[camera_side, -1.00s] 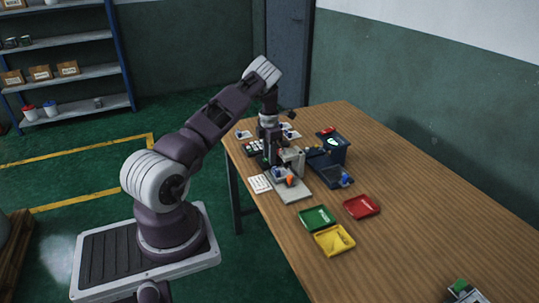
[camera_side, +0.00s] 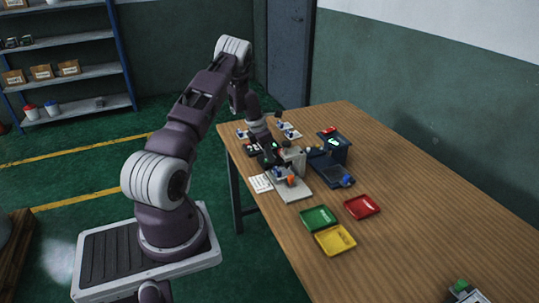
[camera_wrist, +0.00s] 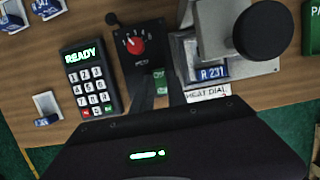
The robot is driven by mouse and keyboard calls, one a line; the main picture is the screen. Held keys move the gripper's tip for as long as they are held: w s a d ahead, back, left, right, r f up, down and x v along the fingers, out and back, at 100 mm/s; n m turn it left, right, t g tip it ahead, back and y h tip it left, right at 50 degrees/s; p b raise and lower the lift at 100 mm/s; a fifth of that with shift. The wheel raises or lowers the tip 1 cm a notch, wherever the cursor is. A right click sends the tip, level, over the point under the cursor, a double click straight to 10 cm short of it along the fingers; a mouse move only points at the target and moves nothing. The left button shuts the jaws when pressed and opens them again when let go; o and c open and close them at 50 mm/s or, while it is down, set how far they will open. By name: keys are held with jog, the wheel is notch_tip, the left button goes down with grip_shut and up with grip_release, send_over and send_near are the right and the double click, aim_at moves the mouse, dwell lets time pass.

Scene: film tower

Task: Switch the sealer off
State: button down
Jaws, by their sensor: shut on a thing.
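The sealer (camera_wrist: 215,45) is a grey press with a round black knob (camera_wrist: 262,32) on top; it also shows in the side view (camera_side: 293,157). Beside it is a black panel (camera_wrist: 122,62) with a red heat dial (camera_wrist: 135,45). A small green switch (camera_wrist: 160,78) with pale lettering sits at the panel's lower right. My gripper (camera_wrist: 161,88) has its two dark fingers on either side of this switch and is shut on it. The lower part of the switch is hidden by my gripper. In the side view my gripper (camera_side: 271,157) is tilted at the sealer's left.
A keypad (camera_wrist: 88,85) reading READY stands left of the panel. A blue label reading A 231 (camera_wrist: 213,72) is in the press. A dark blue device (camera_side: 330,150) stands right of the sealer. Green (camera_side: 318,218), yellow (camera_side: 335,240) and red (camera_side: 362,207) trays lie in front. The table's right side is mostly clear.

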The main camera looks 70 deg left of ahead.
jog(key=c, duration=1.3)
grip_release()
jog(key=v, duration=0.7)
